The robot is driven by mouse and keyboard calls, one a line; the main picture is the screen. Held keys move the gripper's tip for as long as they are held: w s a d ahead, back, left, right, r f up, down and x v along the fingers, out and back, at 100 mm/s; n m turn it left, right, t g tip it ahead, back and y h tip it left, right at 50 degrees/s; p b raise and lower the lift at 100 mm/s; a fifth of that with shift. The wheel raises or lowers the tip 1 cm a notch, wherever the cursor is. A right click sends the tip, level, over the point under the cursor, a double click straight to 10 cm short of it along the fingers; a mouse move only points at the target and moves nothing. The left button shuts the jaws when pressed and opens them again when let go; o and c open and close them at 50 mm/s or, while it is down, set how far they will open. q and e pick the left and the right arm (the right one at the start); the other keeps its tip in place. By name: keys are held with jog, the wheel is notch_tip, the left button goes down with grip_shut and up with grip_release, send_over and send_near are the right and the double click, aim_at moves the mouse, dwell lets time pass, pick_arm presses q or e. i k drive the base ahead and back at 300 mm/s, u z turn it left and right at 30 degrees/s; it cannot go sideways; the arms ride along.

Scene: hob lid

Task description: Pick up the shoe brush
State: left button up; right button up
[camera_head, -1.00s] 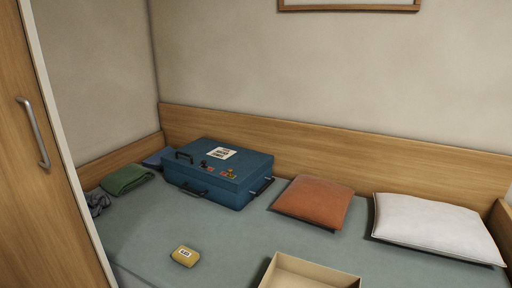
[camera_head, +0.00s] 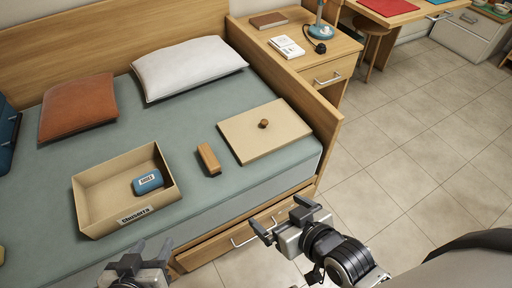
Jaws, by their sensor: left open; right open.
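A small brown wooden block that looks like the shoe brush (camera_head: 208,159) lies on the green bed cover, between an open box and a flat lid. Its bristles cannot be made out. My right gripper (camera_head: 282,222) is open and empty in front of the bed's front edge, to the lower right of the brush. My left gripper (camera_head: 138,262) is at the bottom edge, partly cut off, open and empty, below the box. Neither gripper touches the brush.
The open tan box (camera_head: 90,199) holds a blue labelled item (camera_head: 147,182). The flat lid (camera_head: 243,140) has a knob (camera_head: 263,124). Orange (camera_head: 78,108) and white (camera_head: 187,67) pillows lie behind. A wooden cabinet (camera_head: 330,73) stands beyond the bed's end board (camera_head: 290,85). Drawers sit under the bed.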

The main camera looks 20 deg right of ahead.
aim_at(213, 165)
jog(key=u, duration=2.5)
jog(key=k, duration=0.7)
jog(key=z, duration=1.6)
jog(key=i, duration=0.5)
jog(key=u, duration=0.05)
